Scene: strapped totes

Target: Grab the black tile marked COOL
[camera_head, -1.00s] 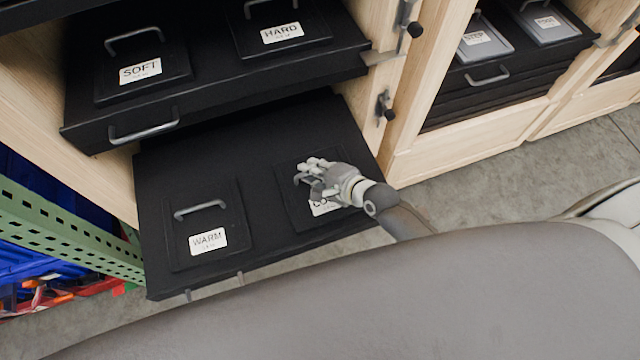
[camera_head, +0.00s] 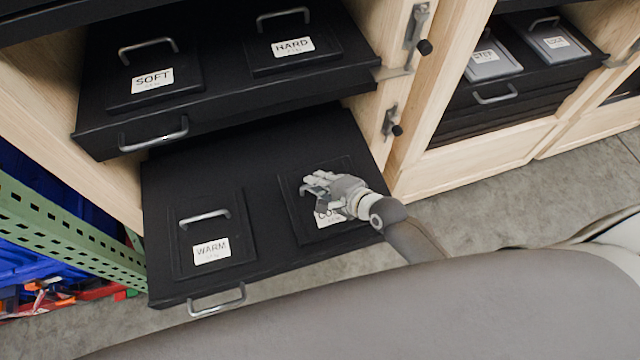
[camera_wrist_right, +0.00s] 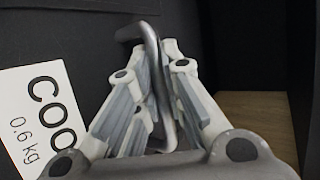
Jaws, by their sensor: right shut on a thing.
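The black COOL tile (camera_head: 291,205) lies on the right part of the lower pulled-out black drawer (camera_head: 260,150). Its white label is partly covered by my right gripper (camera_head: 312,186) in the head view. In the right wrist view the label reads COO and 0.6 kg, with its end hidden. There my right gripper (camera_wrist_right: 158,85) is shut on the tile's grey bar handle (camera_wrist_right: 152,45), with fingers on both sides of it. The tile appears to rest flat on the drawer. My left gripper is not in view.
The black WARM tile (camera_head: 184,255) lies left of the COOL tile on the same drawer. Above is a drawer (camera_head: 230,112) with SOFT (camera_head: 120,98) and HARD (camera_head: 260,65) tiles. Wooden cabinet posts (camera_head: 385,60) with latches stand right. A green perforated post (camera_head: 60,230) stands left.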

